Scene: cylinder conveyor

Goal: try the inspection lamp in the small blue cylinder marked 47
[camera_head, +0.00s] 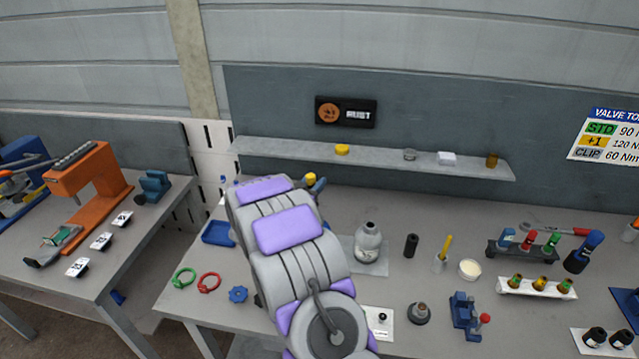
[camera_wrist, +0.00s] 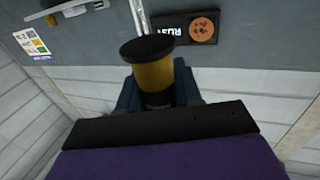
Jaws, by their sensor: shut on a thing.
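My gripper (camera_wrist: 157,92) is shut on a short yellow cylinder with a black end, which looks like the inspection lamp (camera_wrist: 154,73). Dark blue fingers stand on both sides of it. In the head view my gripper (camera_head: 317,187) shows behind my arm, raised above the bench, with a yellow bit of the lamp (camera_head: 311,177) at its tip. I cannot make out a small blue cylinder marked 47. A grey cylinder (camera_head: 368,243) stands upright on a pad just right of my arm, with no blue on it that I can see. My arm hides part of the bench.
A shelf (camera_head: 400,165) with small items runs along the back wall. Racks of coloured pieces (camera_head: 537,287) and a blue-topped bottle (camera_head: 584,252) stand right. A blue tray (camera_head: 218,233) and red and green rings lie left. An orange machine (camera_head: 90,190) stands on another bench.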

